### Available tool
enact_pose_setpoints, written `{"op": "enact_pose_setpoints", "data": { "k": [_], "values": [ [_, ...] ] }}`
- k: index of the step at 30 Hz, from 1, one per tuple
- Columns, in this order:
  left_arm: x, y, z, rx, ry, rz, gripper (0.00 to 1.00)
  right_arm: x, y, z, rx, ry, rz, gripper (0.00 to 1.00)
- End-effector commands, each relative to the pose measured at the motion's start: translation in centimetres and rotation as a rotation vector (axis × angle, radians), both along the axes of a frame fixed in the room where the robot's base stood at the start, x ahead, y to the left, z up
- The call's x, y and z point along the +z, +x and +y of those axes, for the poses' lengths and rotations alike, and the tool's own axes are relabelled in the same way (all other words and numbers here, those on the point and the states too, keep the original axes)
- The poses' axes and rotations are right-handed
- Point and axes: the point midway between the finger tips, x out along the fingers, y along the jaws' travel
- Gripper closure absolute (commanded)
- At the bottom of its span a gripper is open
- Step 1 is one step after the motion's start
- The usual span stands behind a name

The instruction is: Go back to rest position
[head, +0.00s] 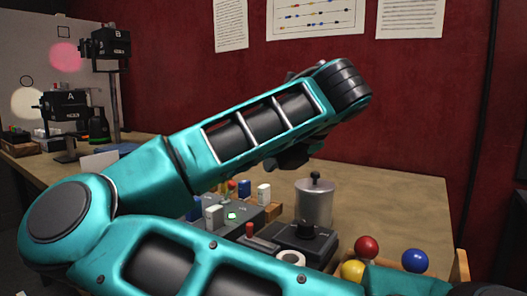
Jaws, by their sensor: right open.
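One of my teal arms fills the middle of the head view. It bends at the left and rises to a dark wrist at the upper middle. My right gripper (291,157) shows only as a dark part below the forearm, mostly hidden by it. It is open, above the table (400,190), with nothing seen in it. My left gripper is not in view.
Below the arm stand a grey button box (238,213), a lidded metal pot (314,203) and a red-knobbed lever (250,231). Red (367,246), blue (415,260) and yellow (352,271) balls lie front right. Camera-like devices A (65,105) and B (111,43) stand left. The back right tabletop is clear.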

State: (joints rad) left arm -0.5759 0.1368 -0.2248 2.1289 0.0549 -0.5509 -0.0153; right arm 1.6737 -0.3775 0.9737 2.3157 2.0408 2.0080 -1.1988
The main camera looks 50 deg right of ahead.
Motion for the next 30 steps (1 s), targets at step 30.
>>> {"op": "enact_pose_setpoints", "data": {
  "k": [30],
  "values": [
    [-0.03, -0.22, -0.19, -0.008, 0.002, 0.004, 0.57, 0.52, -0.74, 0.21, 0.002, 0.000, 0.001, 0.56]
  ]
}}
